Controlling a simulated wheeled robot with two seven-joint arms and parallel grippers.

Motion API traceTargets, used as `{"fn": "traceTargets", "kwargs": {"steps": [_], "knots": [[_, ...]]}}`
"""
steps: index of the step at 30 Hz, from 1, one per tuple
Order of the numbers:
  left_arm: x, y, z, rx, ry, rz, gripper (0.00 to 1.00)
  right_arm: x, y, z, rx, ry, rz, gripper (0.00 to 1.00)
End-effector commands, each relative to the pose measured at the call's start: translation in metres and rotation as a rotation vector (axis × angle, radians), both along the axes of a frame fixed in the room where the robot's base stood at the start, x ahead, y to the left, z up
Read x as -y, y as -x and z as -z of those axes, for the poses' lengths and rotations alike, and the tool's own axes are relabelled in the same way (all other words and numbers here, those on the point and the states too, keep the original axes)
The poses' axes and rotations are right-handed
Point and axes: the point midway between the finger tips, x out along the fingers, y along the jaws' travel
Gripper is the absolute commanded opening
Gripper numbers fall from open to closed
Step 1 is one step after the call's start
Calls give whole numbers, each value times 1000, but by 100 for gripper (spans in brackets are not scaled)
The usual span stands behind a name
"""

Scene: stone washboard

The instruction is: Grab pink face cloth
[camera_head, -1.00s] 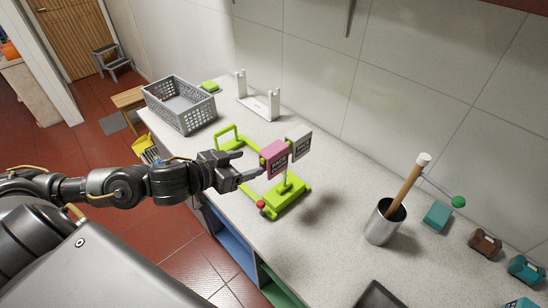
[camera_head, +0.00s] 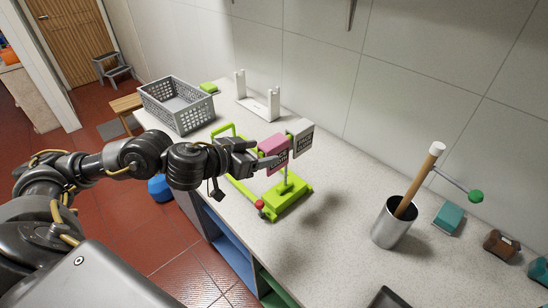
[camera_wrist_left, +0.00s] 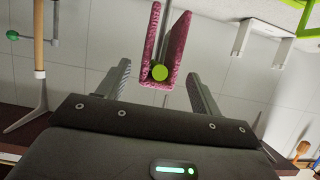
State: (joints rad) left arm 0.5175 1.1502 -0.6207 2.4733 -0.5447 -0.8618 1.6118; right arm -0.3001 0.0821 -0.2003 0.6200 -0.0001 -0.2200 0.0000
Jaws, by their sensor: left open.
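The pink face cloth (camera_head: 274,148) hangs folded on the lime-green stand (camera_head: 287,200) on the counter, next to a grey-white cloth (camera_head: 302,136). In the left wrist view the pink cloth (camera_wrist_left: 178,50) hangs in two layers over a rod with a round green end. My left gripper (camera_head: 262,165) is beside the cloth in the head view, on its left side. In the left wrist view its fingers (camera_wrist_left: 157,70) are spread apart, with the cloth's near end between the fingertips. I cannot tell whether they touch it. My right gripper is not in view.
A metal cup (camera_head: 392,224) with a wooden-handled brush stands to the right, near small teal and brown blocks. The counter between stand and cup is clear.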

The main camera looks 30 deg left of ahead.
Motion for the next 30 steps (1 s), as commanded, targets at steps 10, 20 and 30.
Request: {"fn": "traceTargets", "kwargs": {"steps": [10, 20, 30], "knots": [[7, -16, 3, 0, 2, -1, 65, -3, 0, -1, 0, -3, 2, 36], [18, -47, 16, 0, -1, -3, 65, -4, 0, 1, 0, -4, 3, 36], [18, -48, 16, 0, -2, -1, 48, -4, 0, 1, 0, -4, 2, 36]]}}
